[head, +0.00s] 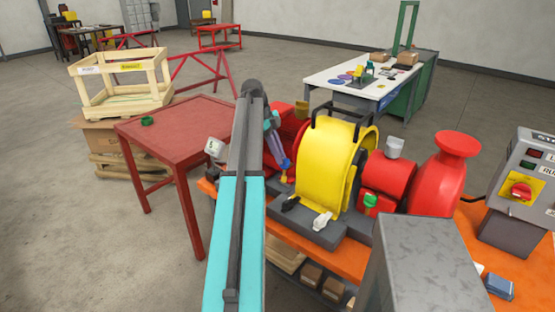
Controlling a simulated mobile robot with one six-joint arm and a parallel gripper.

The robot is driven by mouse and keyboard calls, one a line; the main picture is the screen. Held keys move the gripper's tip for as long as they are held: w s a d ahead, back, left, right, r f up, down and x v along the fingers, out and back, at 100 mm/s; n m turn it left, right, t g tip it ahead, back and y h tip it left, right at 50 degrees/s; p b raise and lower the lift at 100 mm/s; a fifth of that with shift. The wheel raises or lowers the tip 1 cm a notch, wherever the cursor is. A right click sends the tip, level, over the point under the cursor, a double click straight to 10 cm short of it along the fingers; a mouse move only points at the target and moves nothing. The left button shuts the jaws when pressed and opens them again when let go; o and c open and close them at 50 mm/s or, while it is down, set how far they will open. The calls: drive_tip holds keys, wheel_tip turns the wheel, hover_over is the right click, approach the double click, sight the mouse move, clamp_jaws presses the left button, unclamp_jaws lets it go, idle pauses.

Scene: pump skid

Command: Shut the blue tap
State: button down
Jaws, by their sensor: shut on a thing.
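My teal and grey arm (238,215) rises through the middle of the head view. It reaches out over the left part of the pump skid (467,222).
A yellow guard (325,165) and a red pump (440,172) stand right of the blue piece. A black lever (291,203), a white lever (321,221) and a green knob (370,200) are close by. A red table (180,125) stands left, a grey control box (520,185) right.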

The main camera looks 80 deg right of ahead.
drive_tip(key=shift+s+d+r+m+y+p, duration=0.1)
drive_tip(key=shift+d+m+y+p, duration=0.1)
drive_tip(key=shift+m, duration=0.4)
drive_tip(key=shift+s+d+r+m+y+p, duration=0.1)
drive_tip(key=shift+m+y+p, duration=0.1)
drive_tip(key=shift+m, duration=0.4)
drive_tip(key=shift+f+m, duration=0.15)
drive_tip(key=shift+m, duration=0.35)
drive_tip(key=shift+a+f, duration=0.1)
drive_tip(key=c, duration=1.8)
unclamp_jaws()
drive_tip(key=shift+o, duration=0.2)
drive_tip(key=shift+t+p, duration=0.3)
drive_tip(key=shift+p, duration=0.05)
